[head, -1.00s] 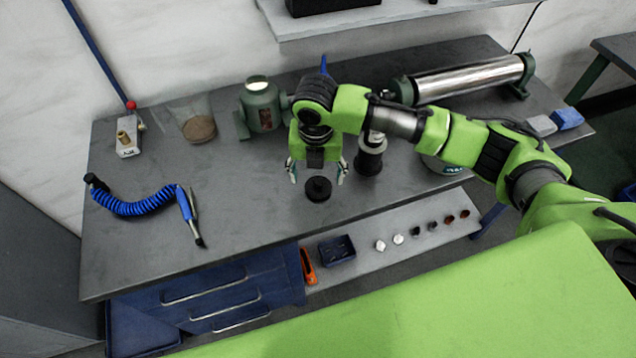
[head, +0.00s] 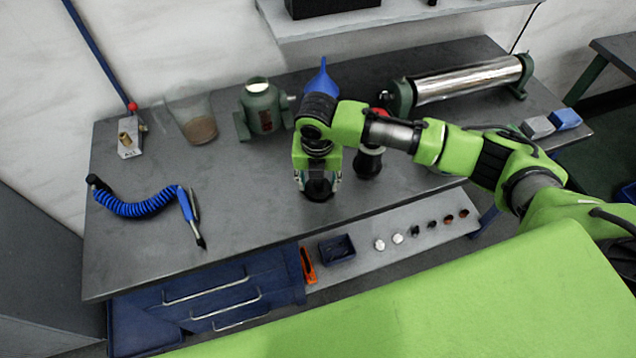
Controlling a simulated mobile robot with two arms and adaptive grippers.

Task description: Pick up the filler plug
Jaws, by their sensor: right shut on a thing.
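The filler plug, a black round piece (head: 319,190), stands on the grey bench top (head: 250,210) near its front middle. My right gripper (head: 319,186) reaches down over it from above. Its fingers are shut on the plug, one on each side. The plug's upper part is hidden by the gripper, and I cannot see a gap between plug and bench. My left gripper is not in view.
A dark bottle-like object (head: 368,163) stands close right of the gripper. A blue coiled hose (head: 135,205) lies left.

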